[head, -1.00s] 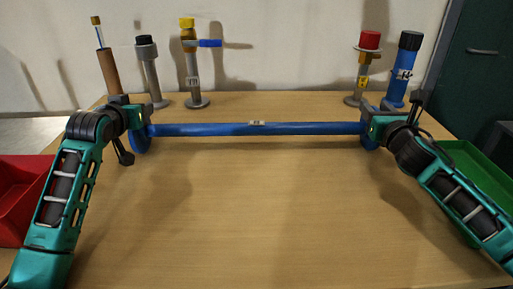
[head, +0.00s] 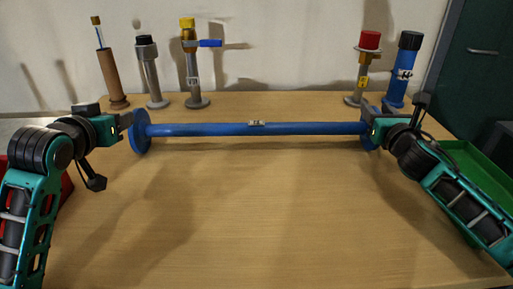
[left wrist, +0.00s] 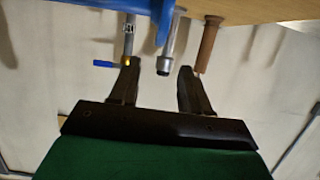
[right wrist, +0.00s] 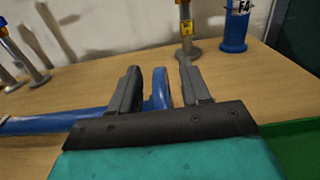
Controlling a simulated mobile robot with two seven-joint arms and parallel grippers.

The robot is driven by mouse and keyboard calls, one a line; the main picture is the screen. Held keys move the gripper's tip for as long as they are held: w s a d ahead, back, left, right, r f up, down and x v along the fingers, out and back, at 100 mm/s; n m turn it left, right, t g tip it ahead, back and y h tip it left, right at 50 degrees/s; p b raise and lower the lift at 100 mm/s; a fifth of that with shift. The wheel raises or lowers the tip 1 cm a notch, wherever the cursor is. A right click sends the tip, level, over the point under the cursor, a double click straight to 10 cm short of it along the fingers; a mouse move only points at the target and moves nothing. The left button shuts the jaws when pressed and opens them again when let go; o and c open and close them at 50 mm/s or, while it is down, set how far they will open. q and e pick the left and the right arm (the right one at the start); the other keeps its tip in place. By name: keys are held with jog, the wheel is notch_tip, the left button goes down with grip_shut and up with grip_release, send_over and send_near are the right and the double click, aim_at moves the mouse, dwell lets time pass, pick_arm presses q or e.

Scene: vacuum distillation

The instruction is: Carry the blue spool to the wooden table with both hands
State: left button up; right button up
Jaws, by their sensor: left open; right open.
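The blue spool (head: 220,130), a long bar with a round disc at each end and a small label mid-bar, lies crosswise over the wooden table (head: 240,205) and appears to rest on it. My left gripper (head: 127,119) is open and empty, just left of the spool's left disc (head: 141,132). In the left wrist view that blue end (left wrist: 150,8) shows at the top edge, beyond the open fingers (left wrist: 157,66). My right gripper (head: 369,117) is open at the right disc. In the right wrist view the disc (right wrist: 158,90) stands between the open fingers (right wrist: 160,66); contact cannot be told.
Behind the spool stand a brown cylinder (head: 113,78), a grey black-topped post (head: 151,75), a yellow-topped valve (head: 191,75), a red-topped post (head: 363,70) and a blue bottle (head: 403,72). A green tray (head: 480,170) is at right, a red bin (head: 66,188) at left. The table's front is clear.

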jog(key=s, duration=1.1)
jog(key=shift+d, duration=0.15)
